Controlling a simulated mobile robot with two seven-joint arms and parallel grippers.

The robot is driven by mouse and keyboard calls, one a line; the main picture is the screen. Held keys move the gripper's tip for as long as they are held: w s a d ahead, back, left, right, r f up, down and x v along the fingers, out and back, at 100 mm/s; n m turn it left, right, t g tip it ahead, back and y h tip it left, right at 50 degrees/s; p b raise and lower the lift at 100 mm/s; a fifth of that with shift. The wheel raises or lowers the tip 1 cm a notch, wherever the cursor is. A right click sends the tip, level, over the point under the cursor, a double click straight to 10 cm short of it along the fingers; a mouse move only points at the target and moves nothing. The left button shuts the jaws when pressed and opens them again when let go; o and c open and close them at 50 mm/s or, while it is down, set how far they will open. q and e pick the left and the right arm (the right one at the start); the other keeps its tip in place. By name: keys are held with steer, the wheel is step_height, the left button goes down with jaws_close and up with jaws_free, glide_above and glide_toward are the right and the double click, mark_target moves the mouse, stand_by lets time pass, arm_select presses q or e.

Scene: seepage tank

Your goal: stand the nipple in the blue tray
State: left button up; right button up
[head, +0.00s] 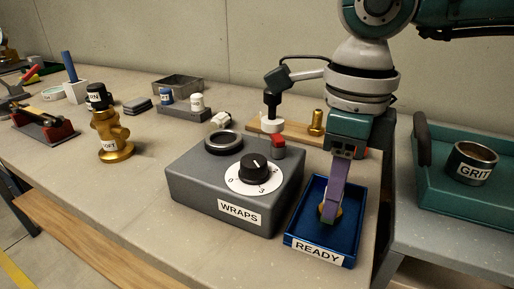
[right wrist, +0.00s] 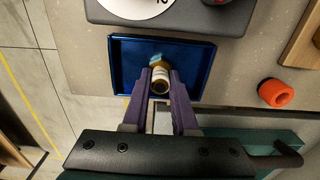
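The blue tray (head: 347,238), labelled READY, sits at the bench's front right corner; it also shows in the right wrist view (right wrist: 204,70). My right gripper (head: 328,213) points down into it with purple fingers. In the right wrist view my right gripper (right wrist: 161,84) has its fingertips on both sides of the brass nipple (right wrist: 160,86), shut on it. The nipple has a teal patch near its far end (right wrist: 157,60). In the head view the fingers mostly hide the nipple. Whether its lower end touches the tray floor cannot be told. My left gripper is not in view.
A grey box (head: 222,196) labelled WRAPS, with a dial, stands just left of the tray. Behind is a wooden board (head: 300,135) with a brass fitting (head: 317,122). A brass valve body (head: 110,135) stands further left. A GRIT cup (head: 472,163) sits in the green tray (head: 425,180) at right.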

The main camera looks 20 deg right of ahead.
steer(key=o, duration=0.4)
steer(key=shift+r, duration=0.15)
step_height(320, 180, up, 12)
steer(key=shift+p, duration=0.45)
